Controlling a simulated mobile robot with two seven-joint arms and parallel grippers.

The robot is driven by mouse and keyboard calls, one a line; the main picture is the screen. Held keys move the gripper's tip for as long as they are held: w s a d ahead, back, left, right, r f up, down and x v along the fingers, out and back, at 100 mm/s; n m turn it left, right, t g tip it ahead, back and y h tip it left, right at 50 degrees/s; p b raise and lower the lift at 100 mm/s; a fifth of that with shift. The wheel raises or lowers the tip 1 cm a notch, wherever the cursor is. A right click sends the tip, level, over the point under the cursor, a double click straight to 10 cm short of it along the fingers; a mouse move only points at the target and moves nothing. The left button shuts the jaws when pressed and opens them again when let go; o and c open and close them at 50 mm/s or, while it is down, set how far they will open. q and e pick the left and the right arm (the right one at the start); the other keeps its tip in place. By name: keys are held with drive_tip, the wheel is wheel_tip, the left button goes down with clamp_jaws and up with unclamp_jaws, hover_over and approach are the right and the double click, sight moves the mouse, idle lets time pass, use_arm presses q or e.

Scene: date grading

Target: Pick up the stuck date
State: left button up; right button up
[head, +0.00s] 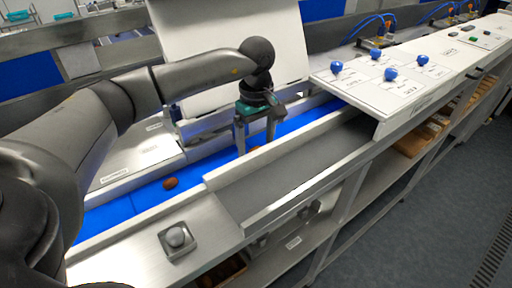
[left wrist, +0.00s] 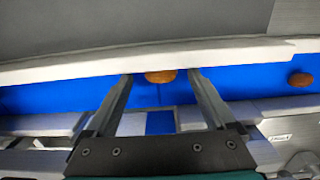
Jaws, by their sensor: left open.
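A brown date (left wrist: 160,76) lies on the blue belt against the pale rail (left wrist: 140,62), partly hidden by it, in the left wrist view. My left gripper (left wrist: 160,80) is open, with its fingertips on either side of this date and nothing clamped. In the head view the left gripper (head: 256,147) reaches down over the blue belt (head: 205,171), and only a sliver of the date shows there. A second brown date (head: 171,183) lies on the belt left of the gripper; it also shows at the right in the left wrist view (left wrist: 300,80). My right gripper is out of view.
A metal rail (head: 270,150) and a grey channel (head: 300,166) run along the belt's near side. A white panel with blue knobs (head: 391,73) stands to the right. A grey button box (head: 177,240) sits on the near metal ledge.

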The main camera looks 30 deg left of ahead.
use_arm(q)
drive_tip(key=shift+f, duration=0.6)
drive_tip(key=c, duration=1)
drive_tip(key=shift+r, duration=0.1)
